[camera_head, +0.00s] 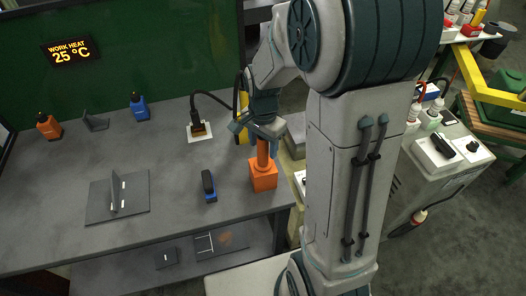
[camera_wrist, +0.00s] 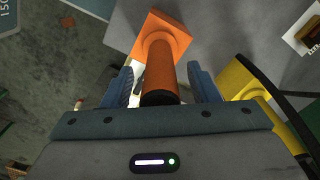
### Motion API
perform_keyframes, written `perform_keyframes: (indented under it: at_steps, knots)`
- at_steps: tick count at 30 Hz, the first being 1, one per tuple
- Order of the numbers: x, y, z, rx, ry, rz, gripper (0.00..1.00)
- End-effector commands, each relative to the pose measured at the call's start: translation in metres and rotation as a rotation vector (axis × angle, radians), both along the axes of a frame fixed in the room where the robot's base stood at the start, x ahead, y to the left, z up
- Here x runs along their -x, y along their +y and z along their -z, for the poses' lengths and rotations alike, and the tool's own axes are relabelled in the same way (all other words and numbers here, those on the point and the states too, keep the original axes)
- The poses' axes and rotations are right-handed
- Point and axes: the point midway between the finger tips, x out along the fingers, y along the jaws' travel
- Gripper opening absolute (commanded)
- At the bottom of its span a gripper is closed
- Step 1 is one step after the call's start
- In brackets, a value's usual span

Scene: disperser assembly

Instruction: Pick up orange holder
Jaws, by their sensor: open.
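The orange holder (camera_head: 263,176) stands upright at the right front corner of the grey table. It has a square block base and a round post with a dark top end. In the wrist view the holder (camera_wrist: 160,65) shows its post between my two blue-grey fingers, with its base beyond. My gripper (camera_head: 262,132) is at the top of the post in the head view. In the wrist view my gripper (camera_wrist: 162,85) is open, with a finger on each side of the post and visible gaps. The post's far side is hidden.
A yellow and black object (camera_wrist: 245,85) lies close beside my right-hand finger in the wrist view. A blue and black item (camera_head: 209,186) stands left of the holder. A dark plate with an upright divider (camera_head: 117,197) is further left. The table's right edge is close to the holder.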

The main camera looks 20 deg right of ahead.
Motion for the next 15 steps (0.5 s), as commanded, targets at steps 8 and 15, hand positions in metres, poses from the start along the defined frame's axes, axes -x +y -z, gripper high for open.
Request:
perform_keyframes:
  at_steps: [8,15]
  knots:
    - [-0.0001,0.0001,-0.0005,0.0,0.0,0.0,0.12]
    - [-0.0004,0.0,-0.0011,0.0,-0.001,0.0,0.06]
